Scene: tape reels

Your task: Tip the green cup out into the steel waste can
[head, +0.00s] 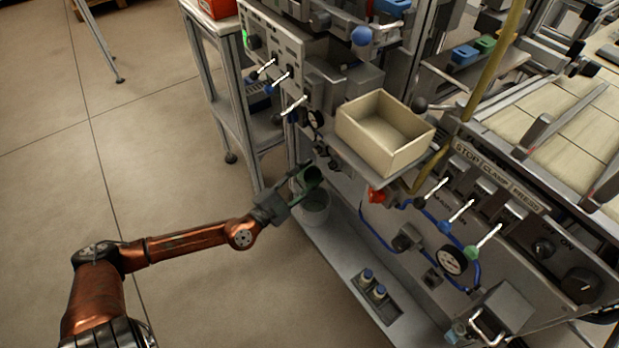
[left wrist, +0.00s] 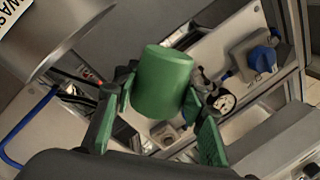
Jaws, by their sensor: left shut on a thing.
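The green cup (head: 311,177) is held by my left gripper (head: 296,188), whose fingers are shut on it. In the head view the cup leans, its dark mouth showing, above the steel waste can (head: 316,215). The can stands on the low ledge of the machine, and the cup and gripper hide part of its rim. In the left wrist view the cup (left wrist: 162,84) sits between my two green-padded fingers (left wrist: 160,100), and the can (left wrist: 65,35) with part of its label fills the upper left. The cup's contents do not show. My right gripper is out of view.
A cream open bin (head: 385,135) sits on the machine above and right of the can. Blue hoses, a gauge (head: 452,261) and levers line the panel at right. Two small bottles (head: 373,284) stand in a holder on the ledge.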

